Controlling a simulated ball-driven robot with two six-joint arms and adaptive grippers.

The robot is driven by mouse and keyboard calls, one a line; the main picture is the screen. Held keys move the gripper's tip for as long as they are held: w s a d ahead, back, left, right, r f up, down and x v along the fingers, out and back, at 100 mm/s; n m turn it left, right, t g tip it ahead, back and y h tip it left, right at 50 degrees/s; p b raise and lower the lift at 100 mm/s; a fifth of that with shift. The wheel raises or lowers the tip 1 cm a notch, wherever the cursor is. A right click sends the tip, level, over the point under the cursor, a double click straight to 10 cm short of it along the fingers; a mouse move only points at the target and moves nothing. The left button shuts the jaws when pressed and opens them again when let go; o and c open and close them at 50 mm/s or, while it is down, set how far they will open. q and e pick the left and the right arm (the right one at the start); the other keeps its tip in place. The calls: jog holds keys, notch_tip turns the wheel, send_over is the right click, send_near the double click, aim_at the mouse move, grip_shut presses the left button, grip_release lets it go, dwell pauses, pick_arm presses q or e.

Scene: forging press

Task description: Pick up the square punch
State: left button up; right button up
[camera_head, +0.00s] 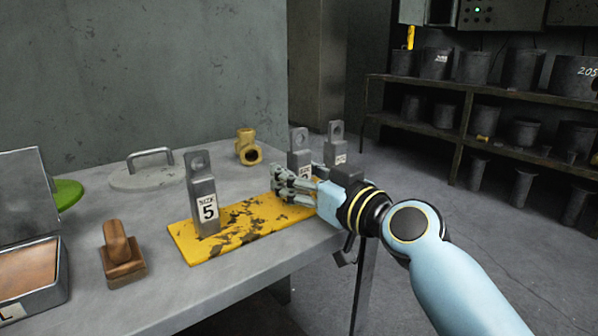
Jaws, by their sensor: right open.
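Several grey square-sided punches with a holed top stand on the table. One, labelled 5 (203,195), stands upright on the left part of a worn yellow plate (185,243). Another (299,148) stands behind my right gripper, its lower part partly hidden. A third (336,143) stands farther right near the table edge. I cannot tell from the labels which one the task means. My right gripper (284,181) is open and empty over the right end of the yellow plate, to the right of the punch labelled 5 and apart from it. My left gripper is not in view.
The grey table (197,296) also bears a brown block with a knob (122,258), an open metal box (30,285), a grey lid with a handle (140,178), a green disc (66,193) and a brass fitting (248,148). A shelf with dark pots (466,88) stands beyond.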

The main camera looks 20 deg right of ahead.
jog(key=shift+c, duration=0.3)
grip_shut()
jog(key=shift+r, duration=0.1)
